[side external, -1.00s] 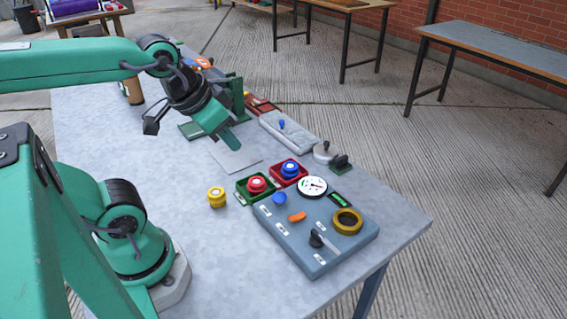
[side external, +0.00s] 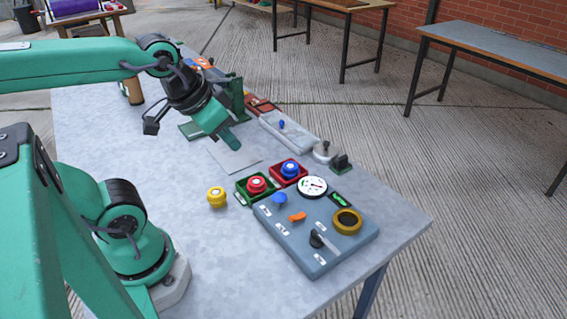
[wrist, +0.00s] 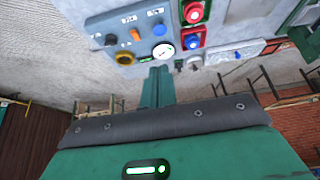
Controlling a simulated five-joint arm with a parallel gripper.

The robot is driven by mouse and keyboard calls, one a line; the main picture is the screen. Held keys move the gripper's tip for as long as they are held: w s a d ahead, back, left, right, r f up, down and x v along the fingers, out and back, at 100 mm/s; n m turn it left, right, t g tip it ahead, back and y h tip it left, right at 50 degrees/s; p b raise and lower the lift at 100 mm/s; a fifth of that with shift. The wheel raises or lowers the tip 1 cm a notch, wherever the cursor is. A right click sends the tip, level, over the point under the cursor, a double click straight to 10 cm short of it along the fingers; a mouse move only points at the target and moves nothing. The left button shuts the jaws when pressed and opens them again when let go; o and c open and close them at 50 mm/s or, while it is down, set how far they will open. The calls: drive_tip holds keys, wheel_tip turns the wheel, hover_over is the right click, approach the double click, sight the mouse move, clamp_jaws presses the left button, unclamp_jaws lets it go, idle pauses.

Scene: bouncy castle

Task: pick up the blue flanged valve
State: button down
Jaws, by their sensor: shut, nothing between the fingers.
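The blue flanged valve (side external: 290,168) sits upright in a small red tray (side external: 276,181) near the middle of the table. It also shows in the wrist view (wrist: 193,37), in its red tray, beyond my fingertips and to the right. My gripper (side external: 232,142) is above the table, back and to the left of the valve, and apart from it. Its fingers, also in the wrist view (wrist: 157,88), are shut and empty.
A red valve (side external: 257,184) in a green tray is just left of the blue one. A yellow valve (side external: 216,197) stands loose on the table. A blue-grey control panel (side external: 280,236) is in front. A green post (side external: 236,98) stands behind my gripper.

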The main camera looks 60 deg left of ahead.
drive_tip(key=c, duration=0.8)
unclamp_jaws()
drive_tip(key=shift+o, duration=0.2)
drive_tip(key=shift+w, duration=0.1)
drive_tip(key=m+g, duration=0.5)
drive_tip(key=g, duration=0.1)
hover_over(291, 165)
drive_tip(key=f, duration=1.3)
drive_tip(key=shift+s+d+f, duration=0.1)
drive_tip(key=shift+s+f, duration=0.15)
drive_tip(key=shift+f, duration=0.05)
drive_tip(key=shift+w+f, duration=0.1)
drive_tip(key=shift+f, duration=4)
